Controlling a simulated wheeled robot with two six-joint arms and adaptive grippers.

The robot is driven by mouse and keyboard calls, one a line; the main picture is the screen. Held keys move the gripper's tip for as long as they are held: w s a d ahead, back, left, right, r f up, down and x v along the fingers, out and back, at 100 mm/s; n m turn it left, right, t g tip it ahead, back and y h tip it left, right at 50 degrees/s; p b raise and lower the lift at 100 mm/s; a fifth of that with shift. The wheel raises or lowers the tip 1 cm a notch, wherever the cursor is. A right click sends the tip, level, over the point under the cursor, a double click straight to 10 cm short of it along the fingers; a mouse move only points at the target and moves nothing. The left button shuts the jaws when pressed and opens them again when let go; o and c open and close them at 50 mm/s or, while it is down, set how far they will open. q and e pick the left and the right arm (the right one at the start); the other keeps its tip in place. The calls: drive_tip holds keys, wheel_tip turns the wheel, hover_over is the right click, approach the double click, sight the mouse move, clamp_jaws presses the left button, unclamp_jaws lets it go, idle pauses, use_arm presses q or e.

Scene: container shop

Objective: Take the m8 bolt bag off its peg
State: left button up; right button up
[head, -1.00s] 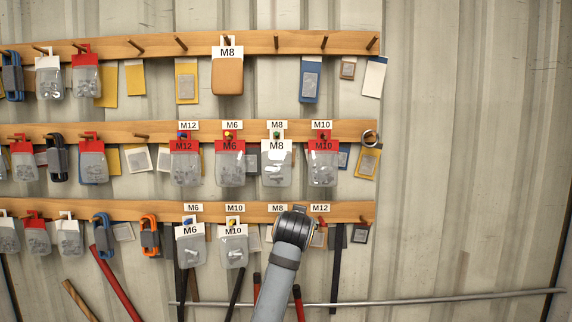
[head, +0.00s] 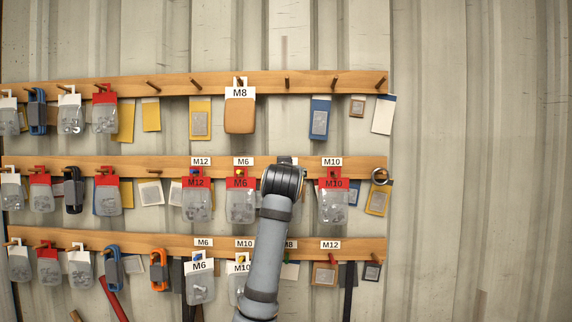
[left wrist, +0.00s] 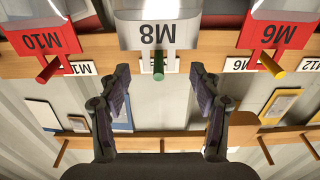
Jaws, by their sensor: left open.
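The M8 bolt bag (left wrist: 148,33) has a white header and a clear body, seen upside down in the left wrist view. It hangs on a green-tipped peg (left wrist: 158,67) in the middle row. My left gripper (left wrist: 160,76) is open and empty, with its fingers on either side of the peg's line, below the header in that picture. I cannot tell whether they touch anything. In the head view, my left arm covers this bag and its fingers are hidden. My right gripper is not in view.
A red M10 bag (left wrist: 50,39) and a red M6 bag (left wrist: 275,30) hang close on either side. A tan M8 pouch (head: 240,115) hangs on the top rail (head: 210,83). Lower-row bags, including an M6 bag (head: 200,285), hang below. Bare wall lies at right.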

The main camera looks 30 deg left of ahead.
use_arm(q)
drive_tip(key=p+x, duration=0.1)
drive_tip(key=x, duration=0.2)
drive_tip(key=shift+w+a+r+p, duration=0.1)
drive_tip(key=shift+w+a+p, duration=0.1)
drive_tip(key=shift+w+p, duration=0.1)
drive_tip(key=shift+w, duration=0.25)
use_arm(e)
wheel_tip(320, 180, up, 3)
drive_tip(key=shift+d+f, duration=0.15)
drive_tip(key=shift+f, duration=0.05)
use_arm(q)
drive_tip(key=c, duration=1.3)
drive_tip(key=shift+r, duration=0.2)
drive_tip(key=shift+c, duration=0.2)
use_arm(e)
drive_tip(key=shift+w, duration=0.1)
use_arm(q)
drive_tip(key=shift+s, duration=0.15)
